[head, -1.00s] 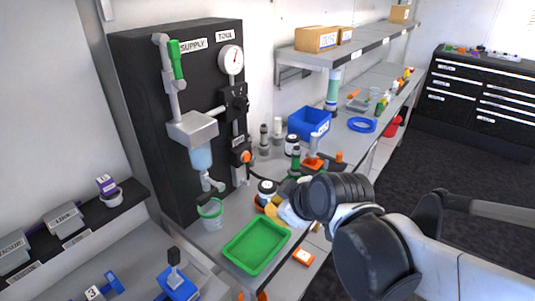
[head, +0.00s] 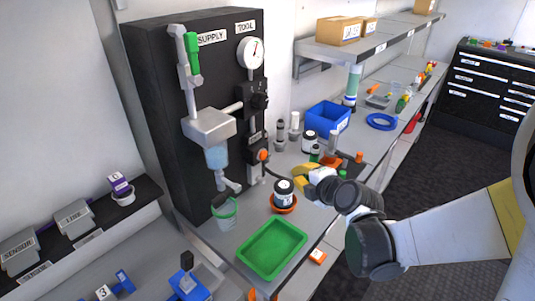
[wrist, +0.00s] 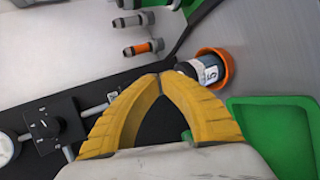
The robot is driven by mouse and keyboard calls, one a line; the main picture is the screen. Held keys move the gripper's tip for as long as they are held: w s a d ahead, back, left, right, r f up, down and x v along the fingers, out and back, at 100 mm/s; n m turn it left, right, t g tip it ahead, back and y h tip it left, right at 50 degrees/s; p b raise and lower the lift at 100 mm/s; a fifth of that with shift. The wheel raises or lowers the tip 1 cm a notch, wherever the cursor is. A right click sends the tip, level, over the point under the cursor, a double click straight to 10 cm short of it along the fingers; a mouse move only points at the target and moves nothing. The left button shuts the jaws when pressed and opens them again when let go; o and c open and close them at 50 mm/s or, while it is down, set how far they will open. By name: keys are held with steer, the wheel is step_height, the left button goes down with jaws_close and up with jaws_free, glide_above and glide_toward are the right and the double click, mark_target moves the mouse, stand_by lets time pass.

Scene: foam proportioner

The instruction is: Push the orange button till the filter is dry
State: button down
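An orange button-like knob (head: 263,155) sits on the lower right of the black panel (head: 165,110) in the head view. I cannot tell it for sure in the wrist view. A clear bluish bowl (head: 217,157), perhaps the filter, hangs under a grey block (head: 209,126) on the panel. A green-rimmed bucket (head: 226,218) stands below it. My gripper (head: 299,172) is over the bench, right of the knob and apart from it. In the wrist view its yellow fingers (wrist: 160,76) meet at the tips with nothing between them.
A jar (head: 284,188) stands in an orange dish (wrist: 228,72) close to my gripper. A green tray (head: 272,248) lies at the bench front. Small fittings (wrist: 142,48) and a blue bin (head: 328,118) stand behind. A shelf (head: 375,42) hangs above the bench.

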mark_target(263, 155)
steer(key=shift+a, duration=0.1)
steer(key=w+a, duration=0.5)
steer(key=a, duration=0.1)
steer(key=shift+w+a, duration=0.2)
steer(key=shift+a, duration=0.15)
steer(key=shift+w+a, duration=0.1)
stand_by(1.4)
steer(key=shift+w+a, duration=0.2)
steer(key=shift+a, duration=0.05)
steer(key=shift+w+a, duration=0.25)
steer(key=shift+a, duration=0.1)
stand_by(0.8)
steer(key=shift+d, duration=0.1)
steer(key=shift+s+d, duration=0.55)
steer(key=shift+d, duration=0.05)
